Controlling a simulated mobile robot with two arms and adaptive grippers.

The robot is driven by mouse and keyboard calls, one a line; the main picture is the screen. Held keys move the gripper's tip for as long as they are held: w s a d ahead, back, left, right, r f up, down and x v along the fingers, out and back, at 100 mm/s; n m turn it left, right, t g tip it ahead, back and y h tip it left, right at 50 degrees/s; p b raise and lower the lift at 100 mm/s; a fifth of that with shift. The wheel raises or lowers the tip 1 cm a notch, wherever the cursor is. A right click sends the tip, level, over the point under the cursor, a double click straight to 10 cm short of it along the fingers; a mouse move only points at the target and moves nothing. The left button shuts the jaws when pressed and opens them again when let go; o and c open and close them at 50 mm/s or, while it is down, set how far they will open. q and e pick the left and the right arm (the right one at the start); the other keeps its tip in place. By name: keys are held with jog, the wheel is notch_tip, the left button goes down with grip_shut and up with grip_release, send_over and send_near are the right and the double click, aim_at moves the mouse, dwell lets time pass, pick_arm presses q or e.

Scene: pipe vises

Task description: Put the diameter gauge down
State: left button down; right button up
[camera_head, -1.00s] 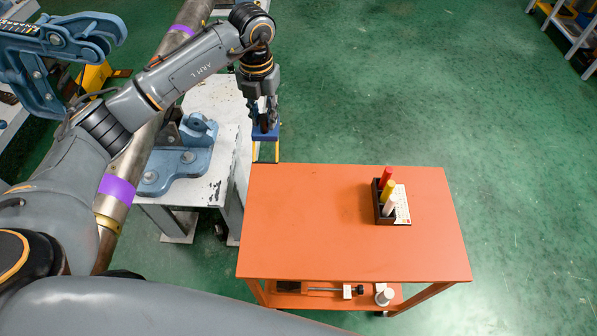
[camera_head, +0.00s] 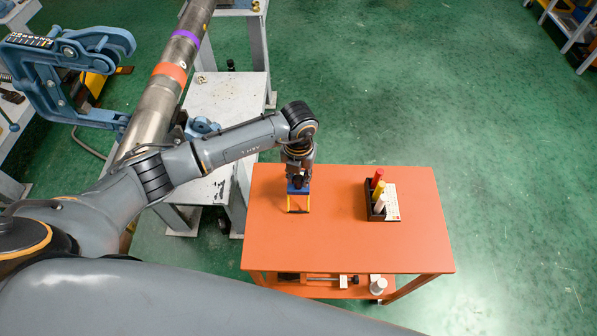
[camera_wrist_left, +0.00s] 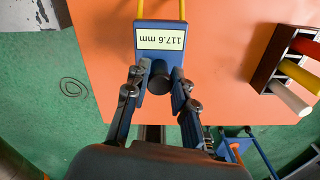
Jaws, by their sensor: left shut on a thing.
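The diameter gauge (camera_head: 298,198) has a blue body and yellow prongs. It is over the left part of the orange cart top (camera_head: 330,245), prongs toward the near side. I cannot tell whether it touches the surface. In the left wrist view the gauge (camera_wrist_left: 146,26) shows a display reading 117.6 mm. My left gripper (camera_head: 299,180) is shut on the gauge's dark round knob; its fingers (camera_wrist_left: 159,82) show on either side of the knob in the wrist view. My right gripper is not in view.
A dark holder (camera_head: 370,208) with red, yellow and white markers stands right of the gauge, beside a white card (camera_head: 392,203). The cart top's near part is clear. A pipe (camera_head: 160,100) with purple and orange bands and a blue vise (camera_head: 45,85) are at the left.

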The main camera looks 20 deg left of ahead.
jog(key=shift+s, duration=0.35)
pick_arm(q)
jog(key=shift+f, duration=0.2)
jog(key=c, duration=1.4)
grip_release()
jog(key=o, duration=0.3)
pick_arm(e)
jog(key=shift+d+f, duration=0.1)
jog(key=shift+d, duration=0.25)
